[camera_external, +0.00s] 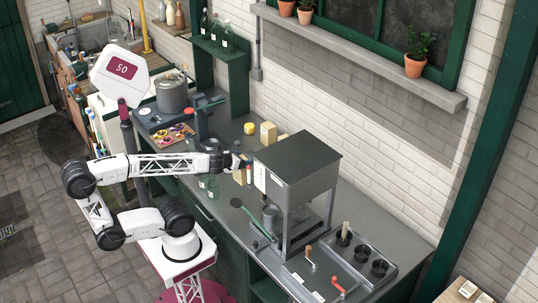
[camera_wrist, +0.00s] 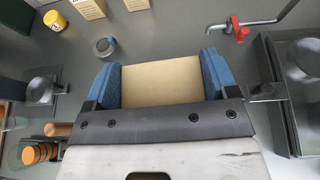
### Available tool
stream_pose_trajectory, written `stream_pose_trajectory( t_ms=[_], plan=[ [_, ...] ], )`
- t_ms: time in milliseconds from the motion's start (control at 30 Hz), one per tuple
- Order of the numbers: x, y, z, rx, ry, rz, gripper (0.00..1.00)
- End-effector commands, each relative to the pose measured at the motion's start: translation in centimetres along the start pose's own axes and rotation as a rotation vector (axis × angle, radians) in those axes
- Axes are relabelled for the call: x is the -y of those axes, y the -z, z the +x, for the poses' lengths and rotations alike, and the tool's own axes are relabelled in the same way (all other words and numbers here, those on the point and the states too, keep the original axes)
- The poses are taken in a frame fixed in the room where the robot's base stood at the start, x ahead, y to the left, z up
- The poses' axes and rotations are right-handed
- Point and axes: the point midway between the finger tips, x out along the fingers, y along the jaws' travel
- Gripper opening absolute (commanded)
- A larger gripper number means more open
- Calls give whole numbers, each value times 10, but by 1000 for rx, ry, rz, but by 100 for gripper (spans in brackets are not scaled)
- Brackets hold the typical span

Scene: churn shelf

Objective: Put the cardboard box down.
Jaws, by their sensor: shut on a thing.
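The cardboard box (camera_wrist: 162,82) is a plain tan block in the wrist view. It sits between the two blue finger pads of my gripper (camera_wrist: 160,75), which is shut on it with a pad against each side. In the external view my gripper (camera_external: 236,162) is over the grey counter (camera_external: 228,190), just left of the hooded machine. The box is mostly hidden there by my gripper and small against the clutter. The wrist view looks down on the counter past the box; I cannot tell how far the box is above it.
The grey hooded machine (camera_external: 297,158) stands close to the right. Other small tan boxes (camera_external: 267,133) and a yellow tin (camera_external: 249,128) stand behind. A green bottle (camera_external: 209,186) is in front. In the wrist view a grey ring (camera_wrist: 104,47) and a red-handled tap (camera_wrist: 238,28) are near.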

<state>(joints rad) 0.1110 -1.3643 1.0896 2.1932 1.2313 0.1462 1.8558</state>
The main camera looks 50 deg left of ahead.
Motion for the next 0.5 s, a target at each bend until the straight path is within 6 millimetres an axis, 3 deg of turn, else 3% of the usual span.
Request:
stream_pose_trajectory(
  t_ms=[500],
  plan=[
    [-3,-4,36,-2,-144,-58,35]
  ],
)
